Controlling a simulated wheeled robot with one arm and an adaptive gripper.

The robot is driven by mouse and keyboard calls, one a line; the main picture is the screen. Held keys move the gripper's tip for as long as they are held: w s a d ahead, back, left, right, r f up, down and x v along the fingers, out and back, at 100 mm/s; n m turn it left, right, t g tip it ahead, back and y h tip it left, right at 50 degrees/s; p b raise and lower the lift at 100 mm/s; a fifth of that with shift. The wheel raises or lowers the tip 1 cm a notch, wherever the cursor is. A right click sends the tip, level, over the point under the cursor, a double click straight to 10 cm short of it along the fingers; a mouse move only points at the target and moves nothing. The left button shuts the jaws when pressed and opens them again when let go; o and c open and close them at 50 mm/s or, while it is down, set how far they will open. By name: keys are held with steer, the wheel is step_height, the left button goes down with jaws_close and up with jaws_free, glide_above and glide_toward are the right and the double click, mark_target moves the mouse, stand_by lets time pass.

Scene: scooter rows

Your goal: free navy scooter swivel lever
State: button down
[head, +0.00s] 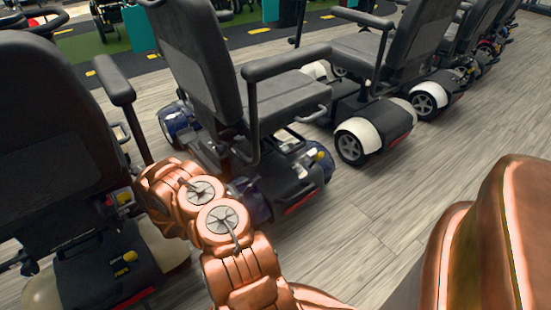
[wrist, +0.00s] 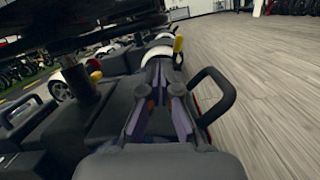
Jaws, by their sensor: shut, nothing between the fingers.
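The navy scooter (head: 262,180) stands in the middle of the head view, with dark blue wheel covers and a grey seat on a post. A pale metal lever (head: 312,116) sticks out under its seat cushion; I cannot tell for certain that it is the swivel lever. A yellow-tipped part (head: 320,155) rises at its rear deck. My copper arm reaches to the scooter's left side and hides my gripper in the head view. In the wrist view my gripper (wrist: 160,64) is shut and empty, low beside a dark seat underside.
Another dark scooter (head: 60,140) stands close at the left, with its armrest (head: 108,80) near my arm. A white-fendered scooter (head: 365,130) and several others line up at the right. The wooden floor (head: 375,210) in front is clear.

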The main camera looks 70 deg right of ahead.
mark_target(282, 147)
steer(key=s+d+r+b, duration=0.5)
steer(key=d+r, duration=0.1)
steer(key=d, duration=0.2)
steer(key=shift+s, duration=0.2)
stand_by(0.4)
steer(key=shift+d+r, duration=0.1)
steer(key=shift+r, duration=0.05)
steer(key=shift+r, duration=0.1)
